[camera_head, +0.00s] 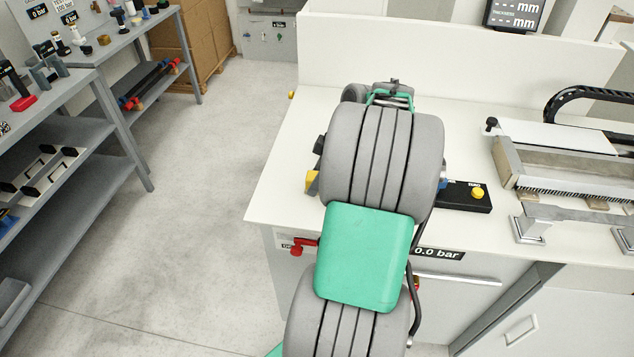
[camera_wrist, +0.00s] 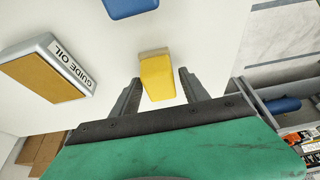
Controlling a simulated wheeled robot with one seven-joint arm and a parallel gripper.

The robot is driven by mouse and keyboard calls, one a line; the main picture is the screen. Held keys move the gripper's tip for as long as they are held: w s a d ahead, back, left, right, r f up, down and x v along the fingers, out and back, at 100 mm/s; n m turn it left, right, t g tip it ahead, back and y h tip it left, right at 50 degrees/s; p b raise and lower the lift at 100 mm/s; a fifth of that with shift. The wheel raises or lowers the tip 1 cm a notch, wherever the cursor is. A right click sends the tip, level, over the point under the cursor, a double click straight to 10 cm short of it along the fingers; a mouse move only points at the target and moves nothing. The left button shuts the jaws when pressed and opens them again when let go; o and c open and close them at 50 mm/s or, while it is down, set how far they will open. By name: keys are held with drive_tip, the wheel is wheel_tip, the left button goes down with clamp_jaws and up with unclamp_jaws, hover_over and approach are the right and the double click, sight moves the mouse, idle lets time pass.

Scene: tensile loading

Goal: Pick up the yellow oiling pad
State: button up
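The yellow oiling pad (camera_wrist: 158,80) is a small yellow block with a tan end face, in the middle of the wrist view. My gripper (camera_wrist: 158,76) is open, one dark finger on each side of the pad. A gap shows between each finger and the pad in this view; I cannot tell how far the fingertips are above the table. In the head view my arm covers the middle of the bench, and I cannot make out the fingers or the pad for sure.
A tray labelled GUIDE OIL (camera_wrist: 45,70) with a brown-orange surface lies left of the pad. A blue object (camera_wrist: 130,6) is at the top edge. On the white bench (camera_head: 285,150), a black box with a yellow button (camera_head: 465,197) and a machine (camera_head: 560,165) stand right of my arm.

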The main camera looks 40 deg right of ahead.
sight(314, 175)
clamp_jaws()
idle(0.3)
drive_tip(key=shift+r, duration=0.3)
wheel_tip(314, 175, up, 2)
drive_tip(key=shift+d+r+b, duration=0.1)
drive_tip(key=shift+r+b, duration=0.1)
drive_tip(key=shift+b, duration=0.1)
drive_tip(key=s+a+r, duration=0.2)
drive_tip(key=s+r, duration=0.3)
drive_tip(key=s, duration=0.1)
drive_tip(key=s+a+r, duration=0.3)
drive_tip(key=s+r, duration=0.2)
drive_tip(key=s, duration=0.2)
drive_tip(key=shift+a+p, duration=0.25)
drive_tip(key=shift+p, duration=0.15)
